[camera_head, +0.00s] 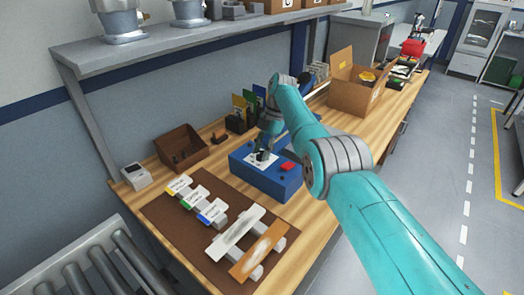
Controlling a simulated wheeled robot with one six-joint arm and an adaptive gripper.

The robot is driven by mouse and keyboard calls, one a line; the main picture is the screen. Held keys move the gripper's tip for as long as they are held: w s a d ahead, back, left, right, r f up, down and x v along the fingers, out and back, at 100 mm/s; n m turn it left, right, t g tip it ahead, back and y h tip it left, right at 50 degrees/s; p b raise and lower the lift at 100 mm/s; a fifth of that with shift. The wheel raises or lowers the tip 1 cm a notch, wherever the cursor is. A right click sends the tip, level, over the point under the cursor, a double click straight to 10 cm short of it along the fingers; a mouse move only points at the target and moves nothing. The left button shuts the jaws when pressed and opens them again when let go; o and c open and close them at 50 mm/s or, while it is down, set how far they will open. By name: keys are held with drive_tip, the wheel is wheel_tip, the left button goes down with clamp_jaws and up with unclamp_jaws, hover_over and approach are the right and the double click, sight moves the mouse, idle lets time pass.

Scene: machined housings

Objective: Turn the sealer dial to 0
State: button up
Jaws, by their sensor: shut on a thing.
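The blue sealer box (285,187) stands on the wooden bench, with a white dial plate (252,162) and a red button or block (288,166) on its top. My gripper (263,154) reaches down over the white plate and is shut on the dial there. The dial itself is mostly hidden by the fingers. Its pointer and the numbers are too small to read. My teal arm comes in from the lower right and covers the area right of the sealer.
A brown mat (165,222) with several labelled pieces lies in front. An open cardboard box (352,98) stands farther back. A shelf (180,45) overhangs the bench.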

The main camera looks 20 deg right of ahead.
sight(262, 152)
drive_tip(key=o, duration=1.2)
drive_tip(key=shift+f, duration=0.1)
drive_tip(key=shift+c, duration=0.2)
wheel_tip(262, 152, up, 10)
